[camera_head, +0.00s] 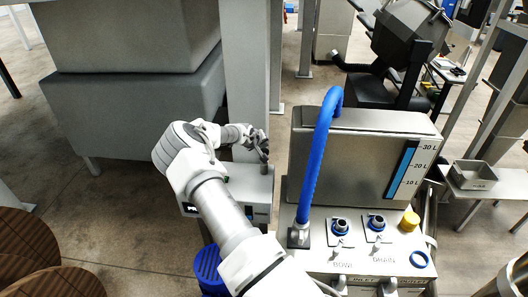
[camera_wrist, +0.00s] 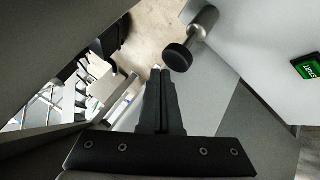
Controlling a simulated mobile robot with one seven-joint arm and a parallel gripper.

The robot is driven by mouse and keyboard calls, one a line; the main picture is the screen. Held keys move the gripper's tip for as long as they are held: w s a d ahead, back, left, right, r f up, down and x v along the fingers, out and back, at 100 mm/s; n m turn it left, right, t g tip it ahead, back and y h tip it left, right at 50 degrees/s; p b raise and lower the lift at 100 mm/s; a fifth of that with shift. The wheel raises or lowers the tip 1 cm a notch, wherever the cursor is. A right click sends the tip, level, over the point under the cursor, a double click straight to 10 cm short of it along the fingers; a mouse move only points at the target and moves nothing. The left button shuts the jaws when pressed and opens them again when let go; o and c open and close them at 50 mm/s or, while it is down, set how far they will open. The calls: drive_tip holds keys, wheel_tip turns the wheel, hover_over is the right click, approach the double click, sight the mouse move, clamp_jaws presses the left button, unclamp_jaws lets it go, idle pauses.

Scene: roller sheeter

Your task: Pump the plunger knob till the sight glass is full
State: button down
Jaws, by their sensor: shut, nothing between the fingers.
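The plunger knob (camera_wrist: 179,57) is a black round cap on a metallic shaft (camera_wrist: 205,22) in the upper middle of the wrist view. My gripper (camera_wrist: 156,72) is shut and empty. Its fingertips are just left of the knob in that view, apart from it as far as I can tell. In the head view my gripper (camera_head: 263,152) is above the grey box by the column, and I cannot make out the knob there. A sight strip (camera_head: 402,172) on the steel tank shows blue along most of its length, beside marks of 10, 20 and 30 L.
The steel tank (camera_head: 340,155) and a blue hose (camera_head: 318,150) stand right of my arm. The grey box (camera_head: 262,186) is below my gripper. Large grey blocks (camera_head: 140,110) stand at left.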

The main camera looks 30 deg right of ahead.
drive_tip(key=shift+f+b, duration=0.45)
drive_tip(key=shift+b, duration=0.1)
drive_tip(key=shift+s+f+b, duration=0.1)
drive_tip(key=shift+f+b, duration=1.75)
drive_tip(key=shift+f, duration=0.15)
idle(1.4)
drive_tip(key=shift+r, duration=0.1)
drive_tip(key=shift+r+p, duration=0.75)
drive_tip(key=shift+r, duration=1.55)
drive_tip(key=shift+r+p, duration=0.85)
drive_tip(key=shift+r, duration=1.7)
drive_tip(key=shift+r, duration=0.1)
